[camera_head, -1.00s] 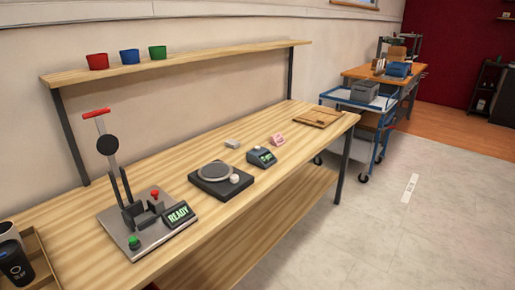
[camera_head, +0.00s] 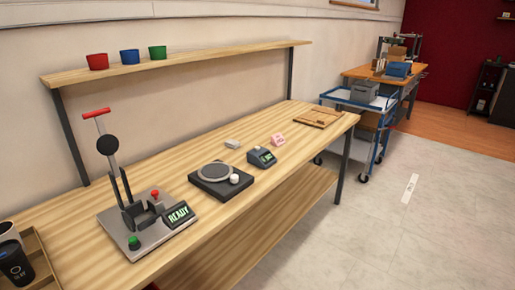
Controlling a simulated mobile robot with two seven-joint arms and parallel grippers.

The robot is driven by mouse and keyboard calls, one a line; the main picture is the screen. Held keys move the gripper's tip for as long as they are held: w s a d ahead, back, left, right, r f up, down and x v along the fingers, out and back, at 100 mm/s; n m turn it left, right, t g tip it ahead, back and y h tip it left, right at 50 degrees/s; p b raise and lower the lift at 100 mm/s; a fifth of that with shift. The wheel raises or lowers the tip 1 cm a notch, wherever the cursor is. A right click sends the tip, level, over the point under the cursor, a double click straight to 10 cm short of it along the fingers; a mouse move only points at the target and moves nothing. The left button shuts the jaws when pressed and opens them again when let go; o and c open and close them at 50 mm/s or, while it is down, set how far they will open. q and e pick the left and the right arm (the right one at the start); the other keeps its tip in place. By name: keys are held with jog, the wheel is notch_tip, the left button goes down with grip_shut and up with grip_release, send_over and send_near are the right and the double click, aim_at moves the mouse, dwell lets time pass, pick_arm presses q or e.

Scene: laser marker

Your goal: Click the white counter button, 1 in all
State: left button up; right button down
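A small dark blue-grey device with a lit green display (camera_head: 263,157) stands on the wooden workbench; it looks like a counter, but its digits are too small to read. A round white knob or button (camera_head: 235,179) sits at the front right corner of a black square base with a grey round plate (camera_head: 212,171), left of that device. I cannot tell for sure which part is the white counter button. Neither of my grippers is in view.
A lever press with a red handle (camera_head: 97,113), green and red buttons and a READY display (camera_head: 179,214) stands at the left of the bench. A small pale block (camera_head: 232,144), a pink sign (camera_head: 278,139) and a wooden board (camera_head: 318,117) lie farther back. Open floor lies right.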

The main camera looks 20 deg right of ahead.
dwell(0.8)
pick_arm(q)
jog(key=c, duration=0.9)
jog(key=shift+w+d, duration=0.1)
